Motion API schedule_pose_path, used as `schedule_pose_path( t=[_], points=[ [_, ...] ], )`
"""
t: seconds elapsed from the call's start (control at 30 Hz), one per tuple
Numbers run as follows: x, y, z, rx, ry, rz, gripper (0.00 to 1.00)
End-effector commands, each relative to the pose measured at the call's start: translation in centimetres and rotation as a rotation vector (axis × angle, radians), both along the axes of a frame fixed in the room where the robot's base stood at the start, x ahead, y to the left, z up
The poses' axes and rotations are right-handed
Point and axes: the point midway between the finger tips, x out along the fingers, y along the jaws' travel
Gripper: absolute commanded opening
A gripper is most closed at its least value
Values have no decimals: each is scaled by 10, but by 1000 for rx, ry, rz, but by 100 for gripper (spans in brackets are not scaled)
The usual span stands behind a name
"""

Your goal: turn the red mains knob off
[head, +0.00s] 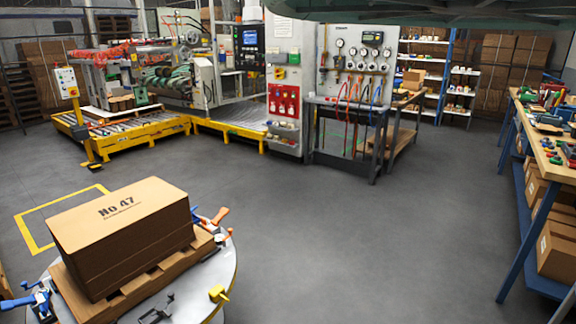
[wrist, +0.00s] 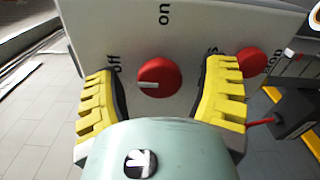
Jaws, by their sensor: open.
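The red mains knob (wrist: 158,77) sits on a light grey panel (wrist: 205,22) in the wrist view. Its white pointer mark is on its left side, toward the "off" label (wrist: 114,63), which the left finger partly covers. The "on" label (wrist: 164,14) is above the knob. My gripper (wrist: 162,74) is open, with one yellow ribbed finger on each side of the knob and a visible gap on both sides. I cannot tell whether the fingertips touch the panel. My gripper is not visible in the head view, and I cannot pick out the knob there.
A second red knob or button (wrist: 251,61) sits close beside the right finger. In the head view, a round table (head: 215,285) with a cardboard stack (head: 120,235) stands front left. A workbench (head: 545,160) is at right. The middle floor is clear.

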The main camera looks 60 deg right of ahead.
Motion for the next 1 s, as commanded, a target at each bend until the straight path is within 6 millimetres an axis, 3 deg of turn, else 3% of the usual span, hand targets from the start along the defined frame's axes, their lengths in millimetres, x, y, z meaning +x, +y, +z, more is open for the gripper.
schedule_pose_path(
  t=[0.37,0.57,0.83,1.0],
  points=[
    [-12,1,0,0,-2,1,72],
    [-44,2,-1,-2,0,5,72],
    [-102,5,-2,0,5,11,72],
    [-111,7,0,5,3,10,72]
  ],
)
